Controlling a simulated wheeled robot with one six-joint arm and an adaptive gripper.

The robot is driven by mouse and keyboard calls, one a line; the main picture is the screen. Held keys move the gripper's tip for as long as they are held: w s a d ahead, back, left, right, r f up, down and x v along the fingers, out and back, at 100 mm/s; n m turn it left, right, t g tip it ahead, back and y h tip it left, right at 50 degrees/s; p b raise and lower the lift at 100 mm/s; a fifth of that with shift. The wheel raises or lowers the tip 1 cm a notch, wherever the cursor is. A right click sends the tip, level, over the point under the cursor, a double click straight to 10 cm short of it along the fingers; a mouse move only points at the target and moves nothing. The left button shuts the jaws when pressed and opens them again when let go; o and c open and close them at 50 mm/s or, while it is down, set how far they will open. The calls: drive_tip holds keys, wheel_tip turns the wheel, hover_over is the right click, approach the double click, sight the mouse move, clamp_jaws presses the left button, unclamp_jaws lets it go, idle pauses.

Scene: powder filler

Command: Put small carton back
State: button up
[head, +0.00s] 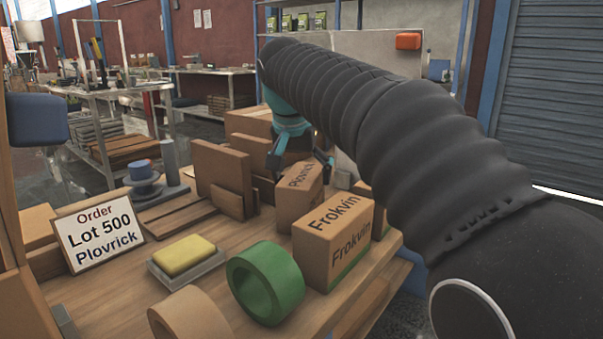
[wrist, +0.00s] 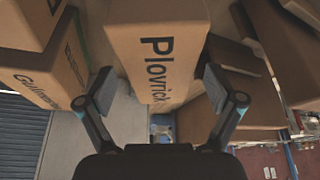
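A small brown carton marked Plovrick (head: 299,200) is on the wooden workbench, behind and left of the Frokvin carton (head: 333,240). It appears turned at an angle. My gripper (head: 302,166) is over its top end, with a finger to either side. In the wrist view the Plovrick carton (wrist: 165,45) lies between the spread fingers of my gripper (wrist: 158,90). A gap shows beside the left finger, and the right finger is close to the carton's edge. Contact there cannot be told. The carton's far side and base are hidden.
Other brown cartons (head: 222,168) stand behind and left. An order sign (head: 98,232) reads Lot 500 Plovrick. A yellow sponge (head: 184,255) on a tray, a green tape roll (head: 265,283) and a tan roll (head: 189,315) occupy the bench front. Bare wood lies between them.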

drive_tip(key=shift+s+r, duration=0.1)
drive_tip(key=shift+r, duration=0.4)
drive_tip(key=p+v, duration=0.1)
drive_tip(key=v, duration=1)
drive_tip(key=shift+s+r, duration=0.15)
